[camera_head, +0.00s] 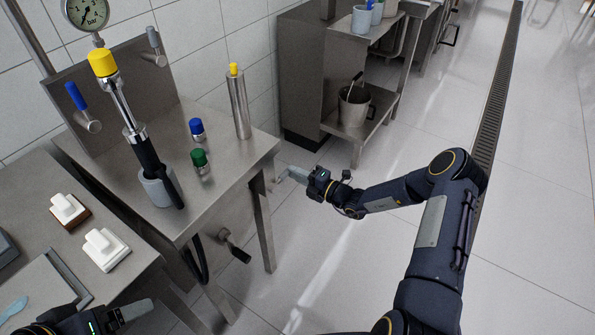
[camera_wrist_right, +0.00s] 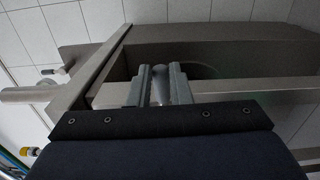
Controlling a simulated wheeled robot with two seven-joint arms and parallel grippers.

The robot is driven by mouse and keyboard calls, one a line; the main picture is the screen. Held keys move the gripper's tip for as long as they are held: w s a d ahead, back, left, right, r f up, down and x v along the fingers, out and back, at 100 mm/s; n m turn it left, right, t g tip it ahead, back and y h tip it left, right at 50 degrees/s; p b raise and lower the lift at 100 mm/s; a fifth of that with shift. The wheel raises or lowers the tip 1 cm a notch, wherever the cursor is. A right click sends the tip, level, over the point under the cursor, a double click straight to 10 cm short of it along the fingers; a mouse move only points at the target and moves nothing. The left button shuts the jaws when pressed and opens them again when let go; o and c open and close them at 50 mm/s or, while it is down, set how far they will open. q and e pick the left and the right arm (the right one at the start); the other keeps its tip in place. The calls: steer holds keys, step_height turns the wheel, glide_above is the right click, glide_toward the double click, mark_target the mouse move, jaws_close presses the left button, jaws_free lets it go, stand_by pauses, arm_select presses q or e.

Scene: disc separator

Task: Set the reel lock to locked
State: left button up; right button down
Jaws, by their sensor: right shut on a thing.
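My right gripper (camera_head: 287,177) is beside the right side of the steel table (camera_head: 236,172), low near its leg. In the right wrist view my right gripper (camera_wrist_right: 160,88) is shut on a small grey rounded peg (camera_wrist_right: 160,84), which stands between its two fingers. A dark curved shape shows just behind the peg. I cannot tell from the head view which part this is, so the reel lock's setting is unclear. My left gripper (camera_head: 128,312) is at the bottom left, only partly in view, and its opening cannot be made out.
A black-handled lever (camera_head: 235,248) and a dark hose (camera_head: 197,258) are under the table. On top are a blue-capped jar (camera_head: 197,129), a green-capped jar (camera_head: 200,161) and a tall steel cylinder (camera_head: 239,104). White switches (camera_head: 104,248) are on the left counter. Floor to the right is clear.

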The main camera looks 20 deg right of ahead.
steer(key=shift+f+m, duration=0.25)
steer(key=shift+m, duration=0.05)
steer(key=c, duration=1.3)
jaws_free()
steer(key=v, duration=0.8)
steer(key=shift+r, duration=0.1)
